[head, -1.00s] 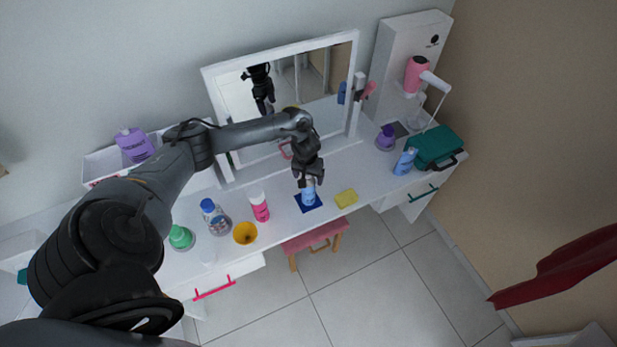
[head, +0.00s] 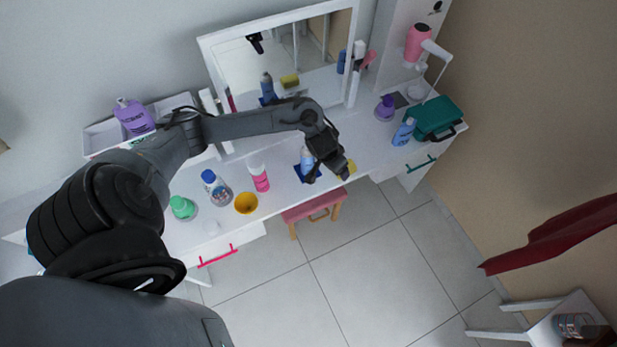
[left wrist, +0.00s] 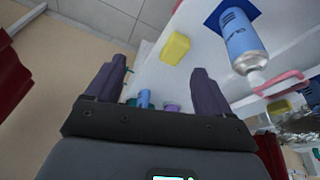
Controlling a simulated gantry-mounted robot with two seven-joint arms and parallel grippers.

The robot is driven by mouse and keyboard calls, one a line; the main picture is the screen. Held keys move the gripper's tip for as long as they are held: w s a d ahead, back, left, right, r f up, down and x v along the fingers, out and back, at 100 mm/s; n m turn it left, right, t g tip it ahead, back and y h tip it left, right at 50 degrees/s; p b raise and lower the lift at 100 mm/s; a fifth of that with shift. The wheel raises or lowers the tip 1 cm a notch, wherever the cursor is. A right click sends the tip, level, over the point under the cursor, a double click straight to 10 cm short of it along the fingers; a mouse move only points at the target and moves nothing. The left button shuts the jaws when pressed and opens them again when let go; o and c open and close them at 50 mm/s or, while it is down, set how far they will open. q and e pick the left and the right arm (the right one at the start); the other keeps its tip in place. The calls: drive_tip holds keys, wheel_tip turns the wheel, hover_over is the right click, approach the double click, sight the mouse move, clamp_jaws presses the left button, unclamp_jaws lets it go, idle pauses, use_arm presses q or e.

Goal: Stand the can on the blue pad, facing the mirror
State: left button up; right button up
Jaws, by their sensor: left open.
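The light blue can (head: 307,158) stands upright on the dark blue pad (head: 298,172) on the white dressing table, in front of the mirror (head: 283,60). In the left wrist view, the can (left wrist: 242,36) shows its printed side and pale nozzle end, with the pad (left wrist: 213,20) under its base. My left gripper (head: 330,172) is just right of the can, open and empty, partly covering the pad. In the left wrist view its fingers (left wrist: 158,72) are apart with nothing between them. The can's side facing the mirror is unclear. My right gripper is not in view.
A yellow sponge (head: 349,168) lies right of the pad, partly behind my gripper. A pink-and-white bottle (head: 258,178), an orange cup (head: 246,203) and a clear bottle (head: 216,188) stand left. A blue bottle (head: 403,132) and teal case (head: 436,117) are farther right.

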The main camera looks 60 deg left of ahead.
use_arm(q)
drive_tip(key=s+d+m+t+h, duration=0.1)
drive_tip(key=s+d+m+t, duration=0.25)
drive_tip(key=d, duration=1.35)
drive_tip(key=s+r+m+g, duration=0.1)
drive_tip(key=s+r+g, duration=0.2)
drive_tip(key=s+r, duration=0.4)
drive_tip(key=s, duration=0.8)
drive_tip(key=shift+s+a+y, duration=0.2)
drive_tip(key=shift+s+y, duration=0.1)
drive_tip(key=shift+r+g, duration=0.1)
drive_tip(key=shift+g, duration=0.15)
wheel_tip(320, 180, up, 14)
drive_tip(key=p, duration=1.4)
drive_tip(key=shift+f, duration=0.25)
